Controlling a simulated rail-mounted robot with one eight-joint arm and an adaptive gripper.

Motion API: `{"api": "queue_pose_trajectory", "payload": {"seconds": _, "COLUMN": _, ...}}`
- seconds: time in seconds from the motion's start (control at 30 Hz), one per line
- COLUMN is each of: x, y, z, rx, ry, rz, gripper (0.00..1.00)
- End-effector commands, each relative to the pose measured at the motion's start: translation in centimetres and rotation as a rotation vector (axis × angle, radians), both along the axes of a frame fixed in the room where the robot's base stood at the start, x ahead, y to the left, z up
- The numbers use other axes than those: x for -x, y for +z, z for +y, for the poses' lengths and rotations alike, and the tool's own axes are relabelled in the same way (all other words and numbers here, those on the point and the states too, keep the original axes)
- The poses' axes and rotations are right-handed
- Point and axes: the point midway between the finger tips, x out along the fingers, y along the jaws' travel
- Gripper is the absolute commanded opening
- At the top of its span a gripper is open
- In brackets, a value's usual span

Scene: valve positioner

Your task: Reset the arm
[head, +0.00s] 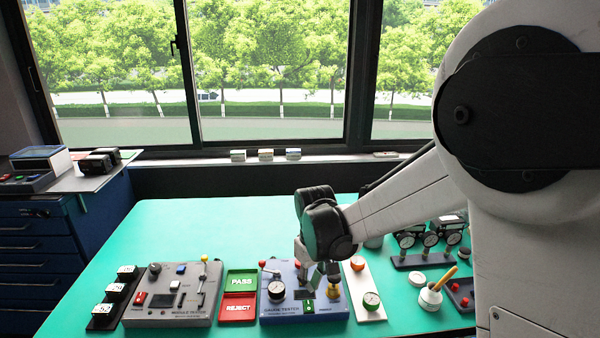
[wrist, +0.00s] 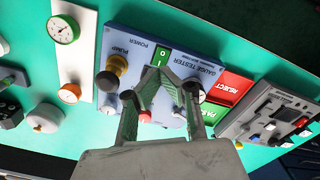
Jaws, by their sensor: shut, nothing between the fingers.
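My arm reaches over the green table (head: 180,222) in the head view, with my gripper (head: 318,268) low over the blue gauge tester (head: 300,312). In the wrist view my gripper (wrist: 165,82) is shut and empty, its green-padded fingers in front of the tester panel (wrist: 190,50). The tester carries a black-rimmed gauge (head: 276,290), a green power switch (head: 309,306) and a brass fitting (head: 333,291). A red-tipped part (wrist: 145,116) shows between the finger linkages. I cannot tell whether the fingertips touch the panel.
Left of the tester are green PASS (head: 241,281) and red REJECT (head: 238,307) trays, then the grey module tester (head: 172,294). Right of it is a white plate (head: 363,290) with a green gauge (head: 371,300), then a white cup (head: 430,298). Black gauge stands fill the back right.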

Motion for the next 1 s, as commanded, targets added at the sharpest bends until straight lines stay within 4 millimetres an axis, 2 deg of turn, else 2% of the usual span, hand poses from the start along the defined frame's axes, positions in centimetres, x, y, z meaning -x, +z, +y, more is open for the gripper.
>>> {"api": "queue_pose_trajectory", "payload": {"seconds": 0.3, "x": 3.4, "y": 6.7, "z": -4.3, "rx": -0.034, "ry": -0.111, "rz": -0.113, "gripper": 0.00}}
{"api": "queue_pose_trajectory", "payload": {"seconds": 0.5, "x": 6.2, "y": 10.2, "z": -6.9, "rx": -0.057, "ry": -0.187, "rz": -0.190, "gripper": 0.00}}
{"api": "queue_pose_trajectory", "payload": {"seconds": 0.7, "x": 9.4, "y": 12.9, "z": -9.4, "rx": -0.080, "ry": -0.263, "rz": -0.269, "gripper": 0.00}}
{"api": "queue_pose_trajectory", "payload": {"seconds": 1.0, "x": 14.5, "y": 15.3, "z": -12.6, "rx": -0.115, "ry": -0.373, "rz": -0.388, "gripper": 0.00}}
